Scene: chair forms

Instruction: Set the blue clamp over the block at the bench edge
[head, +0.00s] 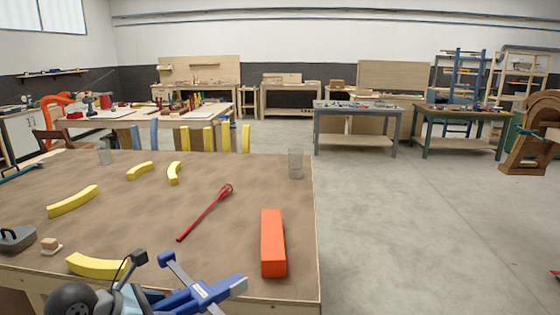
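The blue clamp (203,294) is at the bottom of the head view, overlapping the bench's front edge. Its bar slants and its lower end is cut off by the frame. My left gripper (134,298) comes in from the lower left and appears shut on the clamp's left part. Its fingertips are hard to make out. An orange-red block (272,243) lies on the brown-topped bench (150,225) near its front right corner, apart from the clamp. My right gripper is not in view.
Several yellow curved pieces, including one by the front edge (97,266), lie on the bench. A red rod-like tool (205,213), a clear glass (296,163), a small wooden piece (50,245) and a grey tool (16,239) are there too. Open floor lies right.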

